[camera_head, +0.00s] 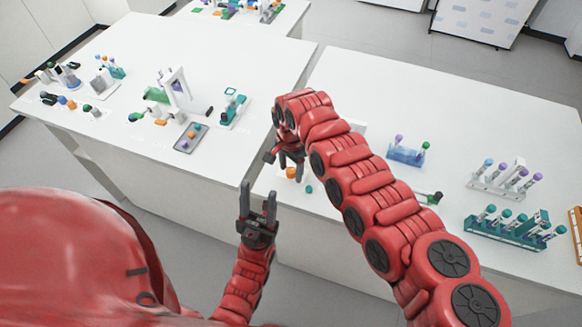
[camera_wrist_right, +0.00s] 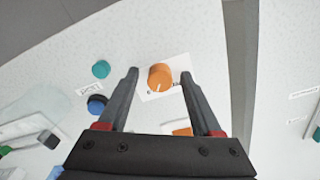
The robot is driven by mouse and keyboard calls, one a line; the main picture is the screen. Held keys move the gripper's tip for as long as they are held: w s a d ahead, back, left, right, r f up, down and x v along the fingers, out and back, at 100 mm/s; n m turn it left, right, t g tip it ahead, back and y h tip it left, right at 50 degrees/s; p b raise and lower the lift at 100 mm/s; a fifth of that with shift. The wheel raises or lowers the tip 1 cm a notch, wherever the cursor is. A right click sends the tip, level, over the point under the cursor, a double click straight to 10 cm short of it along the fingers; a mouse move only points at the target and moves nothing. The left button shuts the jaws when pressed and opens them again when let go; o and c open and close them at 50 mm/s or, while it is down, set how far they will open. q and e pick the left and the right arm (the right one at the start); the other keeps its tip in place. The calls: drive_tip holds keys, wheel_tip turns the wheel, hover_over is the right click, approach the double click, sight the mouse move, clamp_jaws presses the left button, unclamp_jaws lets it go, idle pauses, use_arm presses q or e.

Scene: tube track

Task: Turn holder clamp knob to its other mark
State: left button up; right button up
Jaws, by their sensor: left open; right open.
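The orange knob (camera_wrist_right: 160,77) shows in the right wrist view, with a pale pointer line on its side. It stands on a small white label plate (camera_wrist_right: 150,96) with printed marks too small to read. My right gripper (camera_wrist_right: 158,76) is open, its fingers on either side of the knob with gaps; I cannot tell whether it touches. In the head view the knob (camera_head: 291,173) shows just below my right gripper (camera_head: 290,160). My left gripper (camera_head: 258,192) is open and empty, in front of the table edge.
A teal cap (camera_wrist_right: 101,69) and a dark blue cap (camera_wrist_right: 97,104) lie left of the knob. A blue rack (camera_head: 406,155) and a teal tube rack (camera_head: 512,235) stand to the right. The left table holds a grey tray (camera_head: 190,138). A gap separates the tables.

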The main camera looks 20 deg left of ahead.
clamp_jaws()
idle(0.3)
drive_tip(key=n+b, duration=0.2)
drive_tip(key=b, duration=0.1)
drive_tip(key=shift+w+f+n, duration=0.1)
drive_tip(key=shift+f+n, duration=0.1)
drive_tip(key=shift+n, duration=0.2)
drive_tip(key=n+b, duration=0.8)
drive_tip(key=shift+n, duration=0.4)
drive_tip(key=shift+r+n+b, duration=0.15)
drive_tip(key=shift+n+b, duration=0.6)
drive_tip(key=shift+n, duration=0.35)
